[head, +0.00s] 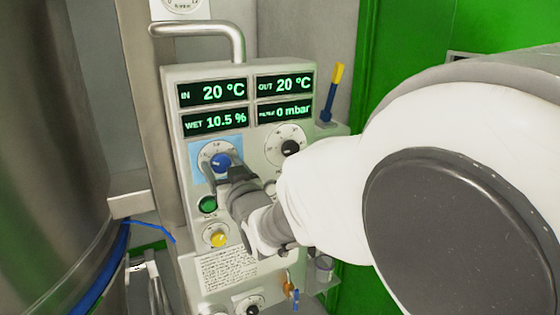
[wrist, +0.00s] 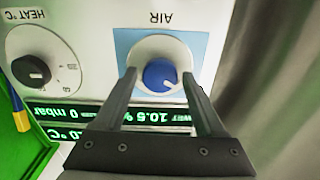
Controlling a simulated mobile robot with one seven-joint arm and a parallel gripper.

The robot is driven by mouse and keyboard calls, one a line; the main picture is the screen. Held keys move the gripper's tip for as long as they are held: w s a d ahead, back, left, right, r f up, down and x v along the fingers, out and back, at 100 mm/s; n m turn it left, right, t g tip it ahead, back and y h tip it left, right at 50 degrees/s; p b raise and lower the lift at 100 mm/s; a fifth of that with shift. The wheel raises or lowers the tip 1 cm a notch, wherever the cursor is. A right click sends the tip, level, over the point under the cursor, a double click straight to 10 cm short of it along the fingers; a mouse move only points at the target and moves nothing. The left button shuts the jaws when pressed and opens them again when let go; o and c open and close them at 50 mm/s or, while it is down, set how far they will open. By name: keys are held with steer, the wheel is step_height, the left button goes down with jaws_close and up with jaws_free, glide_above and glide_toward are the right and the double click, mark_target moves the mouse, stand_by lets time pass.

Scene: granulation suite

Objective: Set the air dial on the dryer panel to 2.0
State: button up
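The air dial is a blue knob on a pale round scale with a light blue backing. It sits on the dryer panel (head: 250,218), left of centre in the head view (head: 220,162). In the wrist view the dial (wrist: 160,74) appears upside down under the word AIR. A small pale mark shows on its lower right there; the scale value is not readable. My gripper (head: 222,170) is at the dial. In the wrist view its fingers (wrist: 159,73) stand apart on either side of the knob, with a gap seeming to show on each side.
The black HEAT dial (head: 289,147) is right of the air dial. Green displays (head: 213,93) are above. A green button (head: 208,204) and yellow knob (head: 218,239) are just below. A steel vessel (head: 50,130) stands left, and a pipe handle (head: 200,29) is above the panel.

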jaws_close()
steer(key=shift+f+m+b, duration=0.1)
steer(key=shift+m+b, duration=0.2)
steer(key=shift+b, duration=0.2)
steer(key=m+b, duration=0.1)
steer(key=b, duration=0.1)
steer(key=m+b, duration=0.1)
steer(key=b, duration=0.2)
steer(key=shift+d+f, duration=0.1)
steer(key=shift+f, duration=0.15)
steer(key=m+b, duration=0.3)
steer(key=b, duration=0.3)
steer(key=shift+m, duration=0.4)
steer(key=m+b, duration=0.4)
steer(key=b, duration=0.2)
steer(key=shift+r, duration=0.1)
steer(key=shift+r+m+b, duration=0.1)
steer(key=shift+m+b, duration=0.5)
steer(key=shift+m, duration=0.1)
steer(key=shift+r, duration=0.1)
